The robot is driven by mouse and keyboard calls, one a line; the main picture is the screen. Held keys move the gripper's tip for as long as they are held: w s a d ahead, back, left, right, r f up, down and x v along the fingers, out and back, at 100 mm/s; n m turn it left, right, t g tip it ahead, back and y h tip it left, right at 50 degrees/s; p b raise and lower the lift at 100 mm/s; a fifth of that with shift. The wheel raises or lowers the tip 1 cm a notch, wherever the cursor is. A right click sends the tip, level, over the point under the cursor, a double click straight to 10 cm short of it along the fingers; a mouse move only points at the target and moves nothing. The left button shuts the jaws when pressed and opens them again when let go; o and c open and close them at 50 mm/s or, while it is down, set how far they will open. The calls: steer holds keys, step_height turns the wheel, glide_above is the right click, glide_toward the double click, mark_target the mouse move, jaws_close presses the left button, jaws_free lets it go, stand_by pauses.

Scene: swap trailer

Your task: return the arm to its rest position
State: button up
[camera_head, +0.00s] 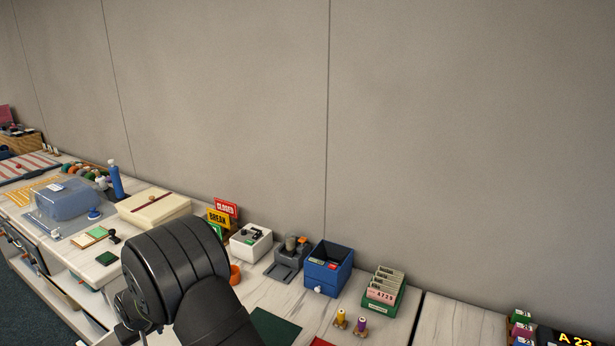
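A thick black link of my arm (180,270) rises in the lower middle of the head view, in front of the counter. It bends down and out at the bottom edge. My gripper does not show in this view, so I cannot see its fingers or whether it holds anything. The arm hides part of the counter behind it.
A white-topped counter (305,312) runs along a grey wall. Near the arm stand an orange ring (235,274), a white box (250,243), a grey device (291,258), a blue bin (328,270) and a green card rack (383,293). A clear blue tub (66,200) stands left.

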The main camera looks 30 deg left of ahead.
step_height(320, 180, up, 14)
steer(key=w+d+m, duration=0.1)
steer(key=w+d, duration=0.2)
steer(key=w, duration=0.7)
steer(key=w+d+m+t, duration=0.1)
steer(key=w+d+m, duration=0.1)
steer(key=w, duration=0.7)
steer(key=shift+w+d+f+m, duration=0.15)
steer(key=shift+w+d+m, duration=0.2)
steer(key=shift+d, duration=0.35)
